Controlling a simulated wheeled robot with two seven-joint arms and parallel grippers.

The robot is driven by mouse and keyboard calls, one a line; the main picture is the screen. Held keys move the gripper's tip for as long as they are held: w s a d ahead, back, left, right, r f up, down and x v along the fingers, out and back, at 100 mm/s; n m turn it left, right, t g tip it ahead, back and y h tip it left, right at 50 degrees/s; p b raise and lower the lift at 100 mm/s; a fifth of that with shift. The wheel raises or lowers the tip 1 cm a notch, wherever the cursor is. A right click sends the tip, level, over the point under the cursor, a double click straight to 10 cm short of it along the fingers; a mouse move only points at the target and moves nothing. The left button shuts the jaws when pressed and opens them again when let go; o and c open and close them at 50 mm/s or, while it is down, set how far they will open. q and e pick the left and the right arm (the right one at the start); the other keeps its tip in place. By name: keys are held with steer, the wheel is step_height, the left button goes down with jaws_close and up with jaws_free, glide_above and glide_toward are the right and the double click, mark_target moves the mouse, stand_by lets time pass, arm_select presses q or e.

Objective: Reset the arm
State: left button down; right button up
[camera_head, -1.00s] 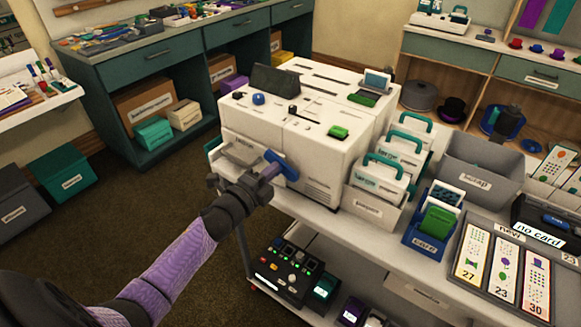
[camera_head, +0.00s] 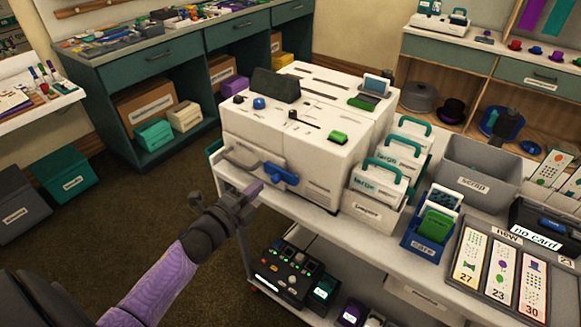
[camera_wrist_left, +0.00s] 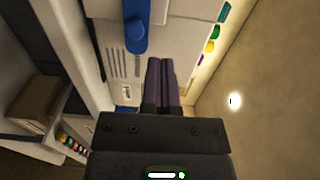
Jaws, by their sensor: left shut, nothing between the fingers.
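My left gripper (camera_head: 250,195) is shut and empty. It is in front of the white machine (camera_head: 310,150), low by its front left side and apart from the blue handle (camera_head: 281,173) on the machine's front. In the left wrist view the closed purple fingers (camera_wrist_left: 160,85) point along the machine's front, with the blue handle (camera_wrist_left: 136,35) to their left.
The machine stands on a white cart (camera_head: 320,215). Card holders with teal handles (camera_head: 385,175), a grey scrap bin (camera_head: 478,170) and a card tray (camera_head: 500,270) fill its right side. A black device (camera_head: 290,275) sits on the lower shelf. Open carpet lies to the left.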

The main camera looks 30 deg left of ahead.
arm_select(q)
steer(key=shift+s+a, duration=0.1)
steer(key=shift+s, duration=0.95)
steer(key=s+d+f+n+g+y, duration=0.1)
steer(key=s+d+f+n+g, duration=0.15)
steer(key=s+f+n, duration=0.4)
steer(key=s+d+f+n+g, duration=0.1)
steer(key=s+f+g, duration=0.25)
steer(key=f, duration=0.65)
steer(key=s+d+f+n+g+y, duration=0.1)
steer(key=s+f+n+g, duration=0.2)
steer(key=s+f, duration=0.35)
steer(key=s+d+f+n+g, duration=0.2)
steer(key=s+d+f+g, duration=0.2)
steer(key=s, duration=0.6)
steer(key=s+d+f+n+g, duration=0.3)
steer(key=s+f, duration=0.3)
steer(key=s, duration=0.3)
steer(key=shift+s+d+f+n+g+h, duration=0.2)
steer(key=shift+s+d+n+g+h, duration=0.15)
steer(key=shift+d+g, duration=0.4)
steer(key=shift+w+a, duration=0.1)
steer(key=shift+a, duration=0.05)
